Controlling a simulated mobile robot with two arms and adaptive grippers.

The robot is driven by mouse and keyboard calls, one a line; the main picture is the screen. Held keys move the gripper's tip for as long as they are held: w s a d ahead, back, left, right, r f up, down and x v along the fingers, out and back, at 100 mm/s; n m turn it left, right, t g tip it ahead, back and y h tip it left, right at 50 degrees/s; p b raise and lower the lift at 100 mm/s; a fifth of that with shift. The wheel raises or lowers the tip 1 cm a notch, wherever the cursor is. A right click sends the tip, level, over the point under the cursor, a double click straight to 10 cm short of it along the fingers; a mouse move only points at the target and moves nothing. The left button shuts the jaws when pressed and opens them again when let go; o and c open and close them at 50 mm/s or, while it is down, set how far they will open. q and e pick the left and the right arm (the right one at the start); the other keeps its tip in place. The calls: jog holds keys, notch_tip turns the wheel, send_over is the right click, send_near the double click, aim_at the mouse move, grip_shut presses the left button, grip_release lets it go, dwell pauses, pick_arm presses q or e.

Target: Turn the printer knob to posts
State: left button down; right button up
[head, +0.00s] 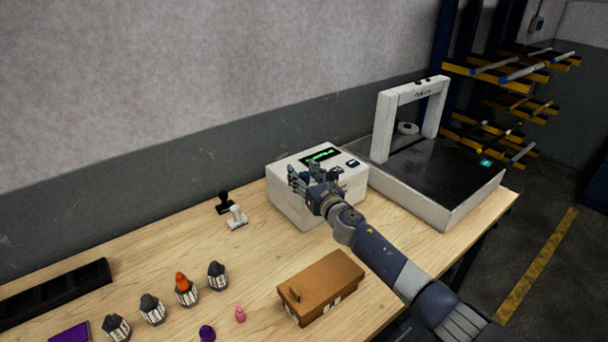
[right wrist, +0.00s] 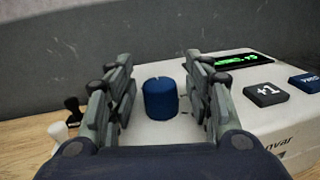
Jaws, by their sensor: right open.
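The printer is a white box (head: 285,205) on the wooden table, with a dark display (head: 321,156) showing green text. Its blue knob (right wrist: 160,99) stands on the top face in the right wrist view. My right gripper (right wrist: 163,100) is open, with one finger on each side of the knob and a visible gap to each. In the head view my right gripper (head: 314,179) is over the printer's front part and mostly hides the knob. The display (right wrist: 237,61) also shows in the right wrist view, but its text is too small to read. My left gripper is not in view.
A "+1" button (right wrist: 266,94) and a blue button (right wrist: 305,82) sit right of the knob. A white-framed machine (head: 440,208) stands to the right. Stamps (head: 236,217) stand left of the printer.

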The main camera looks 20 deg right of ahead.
jog(key=c, duration=1.1)
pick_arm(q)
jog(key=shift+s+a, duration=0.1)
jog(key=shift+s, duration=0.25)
